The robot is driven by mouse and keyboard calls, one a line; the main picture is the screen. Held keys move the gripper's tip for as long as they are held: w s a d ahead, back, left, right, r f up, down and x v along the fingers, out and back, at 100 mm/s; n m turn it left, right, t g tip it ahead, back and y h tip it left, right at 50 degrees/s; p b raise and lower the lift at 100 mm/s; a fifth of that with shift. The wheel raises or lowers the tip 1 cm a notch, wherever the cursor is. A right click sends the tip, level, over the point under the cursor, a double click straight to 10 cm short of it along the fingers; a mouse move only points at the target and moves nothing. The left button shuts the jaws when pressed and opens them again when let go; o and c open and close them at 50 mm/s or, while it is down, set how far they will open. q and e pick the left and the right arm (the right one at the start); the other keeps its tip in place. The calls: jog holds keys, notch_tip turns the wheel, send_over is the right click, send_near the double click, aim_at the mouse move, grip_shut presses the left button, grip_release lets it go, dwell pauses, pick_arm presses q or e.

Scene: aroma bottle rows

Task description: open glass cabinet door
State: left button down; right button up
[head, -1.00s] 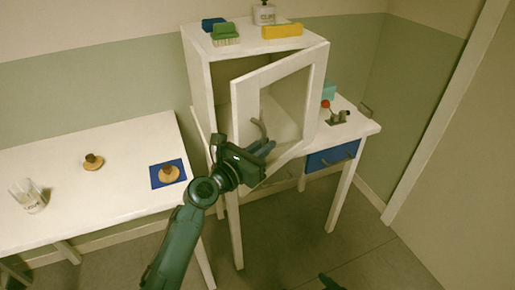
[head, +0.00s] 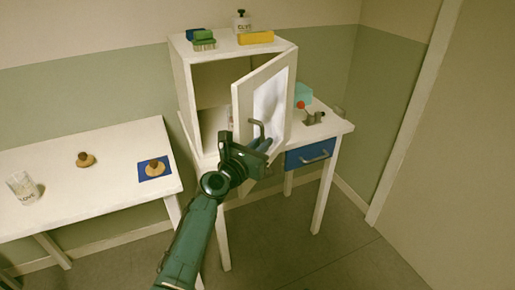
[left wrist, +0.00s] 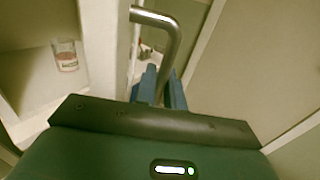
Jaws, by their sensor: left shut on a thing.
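The white cabinet (head: 181,85) stands on a small table, with its glass door (head: 243,103) swung wide open on the right side. The curved metal door handle (head: 256,124) is on the door's free edge and also shows in the left wrist view (left wrist: 172,40). My left gripper (head: 264,144) is shut on the handle, its blue fingers (left wrist: 160,87) around the lower part of it. The cabinet's interior shows to the left of the door. A small labelled jar (left wrist: 66,56) stands inside in the left wrist view. My right gripper is out of view.
Right of the door are a teal box (head: 303,94) and a blue drawer (head: 309,154). A white table (head: 85,185) with a glass (head: 23,187) stands left.

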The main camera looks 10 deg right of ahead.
pick_arm(q)
jog(key=shift+s+d, duration=0.1)
jog(key=shift+d, duration=0.05)
dwell(0.4)
jog(key=c, duration=1.6)
grip_release()
jog(key=shift+c, duration=0.2)
jog(key=shift+s, duration=0.1)
